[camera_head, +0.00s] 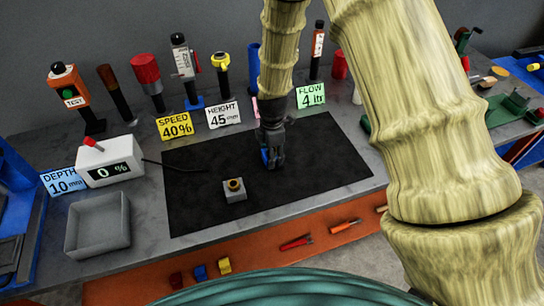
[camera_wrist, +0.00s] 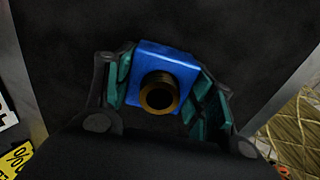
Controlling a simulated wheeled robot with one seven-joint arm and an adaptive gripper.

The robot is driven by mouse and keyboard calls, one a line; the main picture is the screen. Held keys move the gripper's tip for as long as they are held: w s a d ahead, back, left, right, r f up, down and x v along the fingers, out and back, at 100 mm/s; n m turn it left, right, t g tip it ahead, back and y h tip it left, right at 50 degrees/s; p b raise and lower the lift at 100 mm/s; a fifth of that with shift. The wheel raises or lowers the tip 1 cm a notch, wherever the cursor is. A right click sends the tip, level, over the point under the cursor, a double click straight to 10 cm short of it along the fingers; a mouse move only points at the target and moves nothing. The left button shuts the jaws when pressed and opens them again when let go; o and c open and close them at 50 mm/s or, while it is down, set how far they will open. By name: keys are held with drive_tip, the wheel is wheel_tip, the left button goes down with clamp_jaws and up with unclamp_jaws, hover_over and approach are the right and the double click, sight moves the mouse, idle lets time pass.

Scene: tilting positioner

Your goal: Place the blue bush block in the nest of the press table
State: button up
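The blue bush block (camera_wrist: 148,58) is a blue square block with a round brass bush standing out of its face. In the wrist view it sits between the two finger pads of my gripper (camera_wrist: 162,88), which press close on both its sides. In the head view my gripper (camera_head: 272,160) points down over the black mat, and a bit of blue shows at its fingertips. I cannot tell whether the block touches the mat. I cannot clearly make out the press table or its nest.
A grey block with a brass bush (camera_head: 235,196) stands on the black mat (camera_head: 200,215), left of my gripper. A grey tray (camera_head: 98,248) and a white display box (camera_head: 112,172) are at left. Tools and label cards line the back. Green fixtures (camera_head: 508,110) stand at right.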

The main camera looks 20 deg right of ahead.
clamp_jaws()
drive_tip(key=shift+r, duration=0.2)
